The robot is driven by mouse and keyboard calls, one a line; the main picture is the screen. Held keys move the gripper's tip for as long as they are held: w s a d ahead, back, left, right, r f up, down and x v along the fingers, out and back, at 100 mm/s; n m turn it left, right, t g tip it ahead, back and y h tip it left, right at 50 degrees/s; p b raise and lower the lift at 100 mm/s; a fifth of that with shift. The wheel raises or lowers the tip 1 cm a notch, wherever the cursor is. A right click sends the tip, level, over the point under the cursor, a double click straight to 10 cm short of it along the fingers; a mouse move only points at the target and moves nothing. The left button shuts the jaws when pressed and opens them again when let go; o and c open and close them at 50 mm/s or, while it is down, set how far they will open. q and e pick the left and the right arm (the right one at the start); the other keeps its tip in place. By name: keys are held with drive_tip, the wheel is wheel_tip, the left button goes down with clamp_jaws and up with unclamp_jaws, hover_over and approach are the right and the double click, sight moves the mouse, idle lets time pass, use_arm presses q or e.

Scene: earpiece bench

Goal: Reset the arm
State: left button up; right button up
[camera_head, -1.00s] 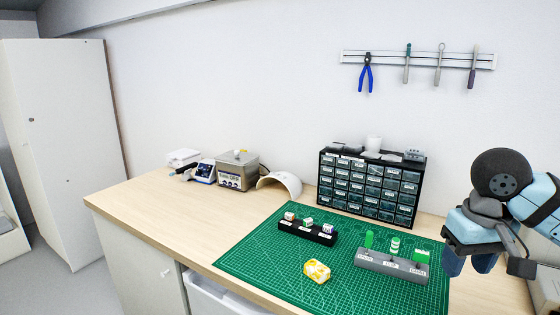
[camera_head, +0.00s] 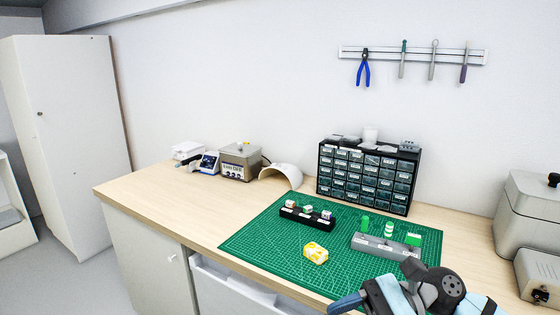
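My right arm comes in at the bottom right corner, low in front of the bench's front edge. Its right gripper (camera_head: 362,303) is partly cut off by the bottom edge; two dark blue fingers show apart with nothing seen between them. It is in front of the green cutting mat (camera_head: 258,248) and apart from the items there. My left gripper is not in view.
On the mat are a black holder (camera_head: 306,220) with several small pieces, a yellow-and-white piece (camera_head: 315,253) and a grey labelled holder (camera_head: 385,246) with green items. A drawer cabinet (camera_head: 368,177) stands behind. Grey machines (camera_head: 527,220) stand at right.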

drive_tip(key=w+d+f+n+t+h, duration=0.1)
drive_tip(key=d+f+n+t+h, duration=0.3)
drive_tip(key=f+n+t, duration=0.7)
drive_tip(key=w+d+f+n+t+h, duration=0.1)
drive_tip(key=d+f+n+t+h, duration=0.3)
drive_tip(key=f+n+t, duration=0.75)
drive_tip(key=s+f+m+g+h, duration=0.5)
drive_tip(key=s+f+m+g, duration=0.2)
drive_tip(key=s+f+m, duration=0.3)
use_arm(q)
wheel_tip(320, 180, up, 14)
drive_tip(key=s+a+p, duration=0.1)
drive_tip(key=p, duration=1.6)
use_arm(e)
wheel_tip(320, 180, up, 12)
drive_tip(key=s+d+n, duration=0.1)
drive_tip(key=s, duration=0.1)
drive_tip(key=shift+d+r, duration=0.15)
drive_tip(key=shift+d, duration=0.15)
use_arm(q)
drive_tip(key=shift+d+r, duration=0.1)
use_arm(e)
drive_tip(key=shift+s, duration=0.1)
